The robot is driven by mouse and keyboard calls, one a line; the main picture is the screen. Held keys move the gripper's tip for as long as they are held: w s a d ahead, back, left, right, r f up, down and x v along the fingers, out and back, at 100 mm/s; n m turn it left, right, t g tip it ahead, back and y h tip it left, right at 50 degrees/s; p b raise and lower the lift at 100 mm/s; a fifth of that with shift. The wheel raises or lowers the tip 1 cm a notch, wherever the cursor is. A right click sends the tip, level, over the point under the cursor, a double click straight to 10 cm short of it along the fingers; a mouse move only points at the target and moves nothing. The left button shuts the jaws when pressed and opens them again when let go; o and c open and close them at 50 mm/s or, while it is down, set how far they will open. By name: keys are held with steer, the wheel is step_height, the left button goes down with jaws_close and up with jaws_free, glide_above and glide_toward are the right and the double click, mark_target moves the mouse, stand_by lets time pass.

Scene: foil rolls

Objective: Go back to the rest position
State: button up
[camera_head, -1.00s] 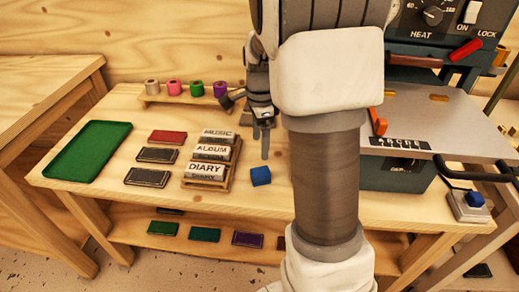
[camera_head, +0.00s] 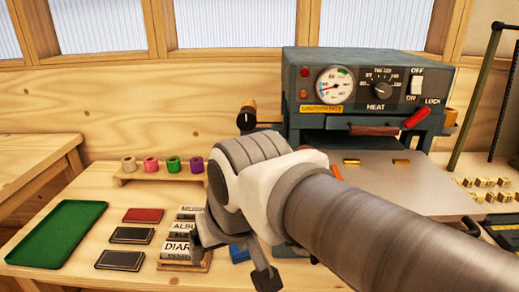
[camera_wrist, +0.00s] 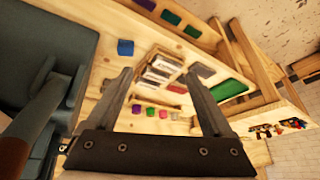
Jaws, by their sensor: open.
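My gripper (camera_wrist: 158,100) is open and empty in the wrist view, its two fingers spread apart with the table seen between and beyond them. In the head view my arm reaches in from the lower right, and my gripper (camera_head: 266,278) hangs low near the front of the table, partly hidden by my own arm. A blue block (camera_head: 239,253) sits on the table just behind it, mostly covered. The blue block also shows in the wrist view (camera_wrist: 125,47), left of the fingers and apart from them.
A heat press machine (camera_head: 460,95) stands at the back right. Labelled blocks (camera_head: 180,246) sit in a rack beside my gripper. Left are dark and red pads (camera_head: 142,215) and a green tray (camera_head: 55,235). Foil rolls (camera_head: 173,164) stand on a wooden holder (camera_head: 130,178) behind.

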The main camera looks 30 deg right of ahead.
steer(key=shift+s+a+f+n, duration=0.15)
steer(key=shift+a+f+n, duration=0.15)
steer(key=shift+n, duration=0.4)
